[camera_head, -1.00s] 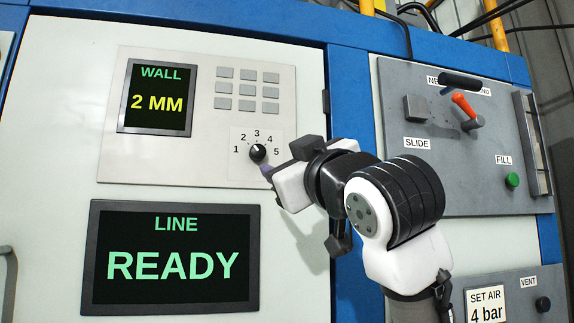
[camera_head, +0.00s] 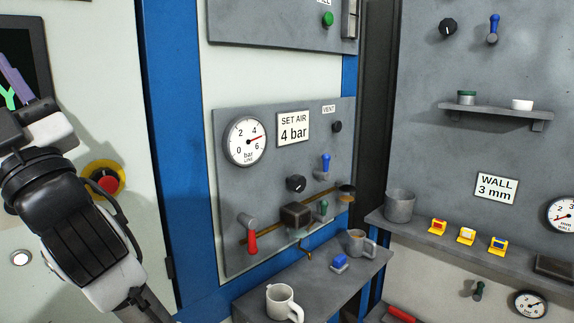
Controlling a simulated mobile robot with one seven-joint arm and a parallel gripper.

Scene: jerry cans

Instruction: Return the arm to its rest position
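My arm enters at the lower left, and my gripper (camera_head: 14,78) is at the left edge, in front of the dark display (camera_head: 36,45). A purple finger part points up and left. The gripper is partly cut off by the picture edge, so its opening is hard to judge. I see nothing held in the visible part. The rest position itself is not marked in view.
A red stop button (camera_head: 105,181) is close beside my arm. The air panel (camera_head: 235,190) carries a gauge (camera_head: 246,141), a red-handled lever (camera_head: 250,238) and knobs.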

